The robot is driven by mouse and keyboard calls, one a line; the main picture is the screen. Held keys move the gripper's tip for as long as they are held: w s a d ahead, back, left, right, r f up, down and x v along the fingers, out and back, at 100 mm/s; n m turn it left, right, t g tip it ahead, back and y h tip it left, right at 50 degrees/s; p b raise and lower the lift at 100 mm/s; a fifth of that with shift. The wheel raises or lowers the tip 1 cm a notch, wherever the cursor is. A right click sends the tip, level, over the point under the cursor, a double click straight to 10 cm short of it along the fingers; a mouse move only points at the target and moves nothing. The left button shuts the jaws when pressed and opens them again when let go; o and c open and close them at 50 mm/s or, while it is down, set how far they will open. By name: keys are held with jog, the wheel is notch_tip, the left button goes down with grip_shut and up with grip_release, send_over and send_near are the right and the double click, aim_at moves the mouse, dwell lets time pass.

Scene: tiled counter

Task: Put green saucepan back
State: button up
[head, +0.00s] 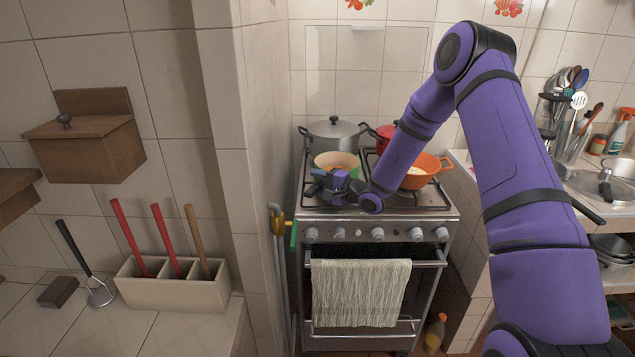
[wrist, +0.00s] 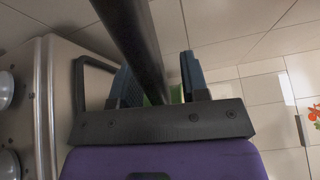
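The fingertips' contact with the handle is hidden.
A lidded grey pot (head: 333,135) and a red pot (head: 385,132) stand at the back of the stove (head: 375,216). An orange pan (head: 430,168) is at front right. A towel (head: 358,293) hangs on the oven rail. A tiled wall (head: 262,180) stands close on the left.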

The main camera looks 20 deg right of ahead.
jog(key=shift+r, duration=0.1)
jog(key=v, duration=1.2)
jog(key=s+a+r+n+g, duration=0.4)
jog(key=s+a+r+g, duration=0.15)
jog(key=s+r, duration=0.3)
jog(key=s+a+r+n+g, duration=0.5)
jog(key=s+r+g, duration=0.15)
jog(key=r, duration=0.25)
jog(key=s+d+r+t+h, duration=0.1)
jog(key=s+d+r+h, duration=0.1)
jog(key=s, duration=0.5)
jog(key=s+d+r+n+t+h, duration=0.1)
jog(key=s+d+r+t+h, duration=0.1)
jog(key=s+h, duration=0.4)
jog(key=s+d+r+n+t+h, duration=0.1)
jog(key=s+d+r+h, duration=0.2)
jog(key=s+r, duration=0.3)
jog(key=shift+s+d+h, duration=0.4)
jog(key=shift+s+h, duration=0.2)
jog(key=shift+s, duration=1.2)
jog(key=shift+a, duration=0.15)
